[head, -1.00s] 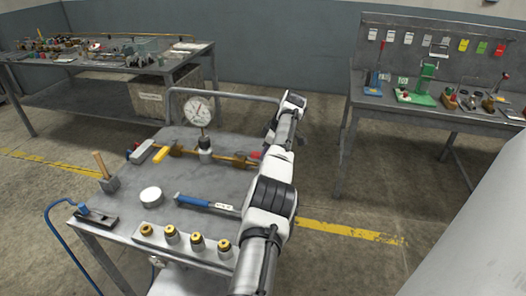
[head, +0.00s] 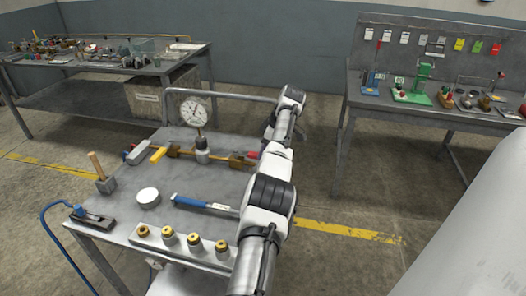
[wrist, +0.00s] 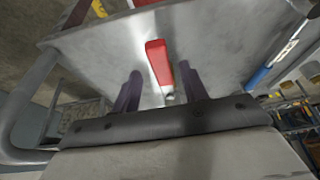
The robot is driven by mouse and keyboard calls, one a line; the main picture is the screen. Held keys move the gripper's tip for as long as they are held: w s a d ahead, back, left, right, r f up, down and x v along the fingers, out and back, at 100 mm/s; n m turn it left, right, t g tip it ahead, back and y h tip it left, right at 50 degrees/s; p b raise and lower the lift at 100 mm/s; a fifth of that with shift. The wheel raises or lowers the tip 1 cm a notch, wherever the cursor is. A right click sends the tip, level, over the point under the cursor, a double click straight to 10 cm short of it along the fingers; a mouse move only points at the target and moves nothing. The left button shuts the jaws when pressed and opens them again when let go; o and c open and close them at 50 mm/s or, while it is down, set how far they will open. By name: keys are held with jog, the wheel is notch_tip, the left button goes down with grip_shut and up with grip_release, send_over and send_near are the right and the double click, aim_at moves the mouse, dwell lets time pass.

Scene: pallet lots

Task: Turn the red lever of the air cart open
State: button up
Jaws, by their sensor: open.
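The air cart (head: 222,183) is a grey metal-topped cart in front of me. A brass pipe (head: 228,160) with a round white gauge (head: 194,111) runs across its top. The red lever (head: 253,154) shows at the pipe's right end, mostly hidden by my arm. In the wrist view the red lever (wrist: 158,60) points up in the picture, above the gap between my fingers. My gripper (wrist: 161,77) is open, with one dark finger to each side of the lever's lower end. Contact cannot be told.
A hammer (head: 103,175), a white round tin (head: 148,196), a blue-handled tool (head: 203,204) and a rail with brass fittings (head: 182,250) lie on the cart. A tubular handle (head: 230,95) rises at its back. Benches stand at the left and right back.

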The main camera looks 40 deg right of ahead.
jog(key=p+v, duration=0.2)
jog(key=v, duration=1)
jog(key=shift+r, duration=0.3)
